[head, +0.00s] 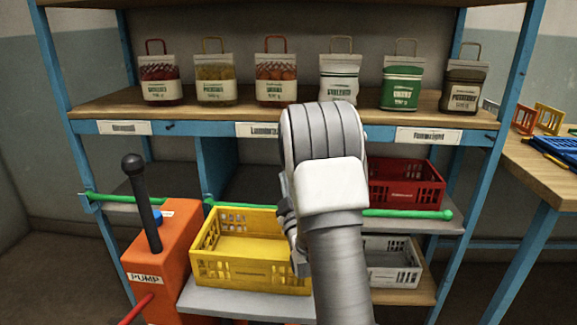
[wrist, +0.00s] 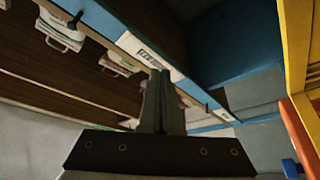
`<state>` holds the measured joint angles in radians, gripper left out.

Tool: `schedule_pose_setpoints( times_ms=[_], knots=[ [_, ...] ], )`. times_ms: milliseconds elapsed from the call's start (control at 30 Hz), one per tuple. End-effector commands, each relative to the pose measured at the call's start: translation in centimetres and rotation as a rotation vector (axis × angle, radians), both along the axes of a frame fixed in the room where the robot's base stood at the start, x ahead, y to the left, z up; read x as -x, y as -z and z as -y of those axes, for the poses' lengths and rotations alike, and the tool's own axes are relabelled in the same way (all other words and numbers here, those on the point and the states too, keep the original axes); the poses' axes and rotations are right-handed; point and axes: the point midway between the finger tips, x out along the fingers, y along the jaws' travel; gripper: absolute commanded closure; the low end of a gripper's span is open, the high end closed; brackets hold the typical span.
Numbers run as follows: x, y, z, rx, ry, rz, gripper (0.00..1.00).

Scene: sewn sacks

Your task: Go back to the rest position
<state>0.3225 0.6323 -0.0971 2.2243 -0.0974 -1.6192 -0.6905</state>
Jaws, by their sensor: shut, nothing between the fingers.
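My arm (head: 338,265) rises from the bottom of the head view in front of the shelf unit. Its white and grey wrist part (head: 325,145) stands before the middle of the upper shelf. My gripper (wrist: 160,75) shows in the wrist view with its two fingers together and nothing between them. In the head view the gripper is mostly hidden beside the arm, near the right side of the yellow crate (head: 215,272). I cannot tell how far it is from the crate.
Several sacks with handles, among them a green sack (head: 401,88), stand on the upper shelf (head: 110,108). A red crate (head: 405,185) and a grey crate (head: 393,265) are right of my arm. An orange pump (head: 170,260) stands left. A side table (head: 530,170) is at right.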

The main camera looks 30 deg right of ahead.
Motion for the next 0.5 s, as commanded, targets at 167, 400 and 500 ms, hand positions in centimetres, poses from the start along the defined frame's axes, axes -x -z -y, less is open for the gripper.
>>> schedule_pose_setpoints(
  times_ms=[167,400,500],
  knots=[
    [0.76,0.43,-0.58,0.000,0.001,-0.001,1.00],
    [0.80,0.46,-0.60,0.001,0.001,0.000,1.00],
    [0.79,0.45,-0.60,0.001,0.001,0.000,1.00]
  ],
)
